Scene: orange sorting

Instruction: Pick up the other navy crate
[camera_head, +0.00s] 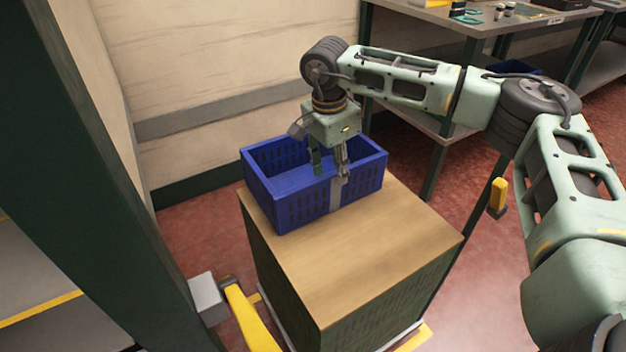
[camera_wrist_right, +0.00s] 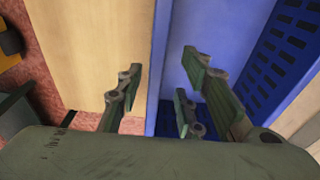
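A navy crate (camera_head: 270,205) stands upright on the wooden top of a cabinet (camera_head: 370,240), near its back end. It looks empty. My right gripper (camera_head: 330,172) points down at the crate's near wall. In the right wrist view, the right gripper (camera_wrist_right: 160,95) is open, with fingers on both sides of the blue wall (camera_wrist_right: 157,65) and visible gaps. The crate's slotted side (camera_wrist_right: 275,60) shows at the right there. My left gripper is not in view.
A workbench (camera_head: 440,20) with small tools stands at the back right. Part of another blue container (camera_head: 515,68) shows beneath it, behind my arm. A dark green post (camera_head: 90,150) stands at the left. The front of the wooden top is clear.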

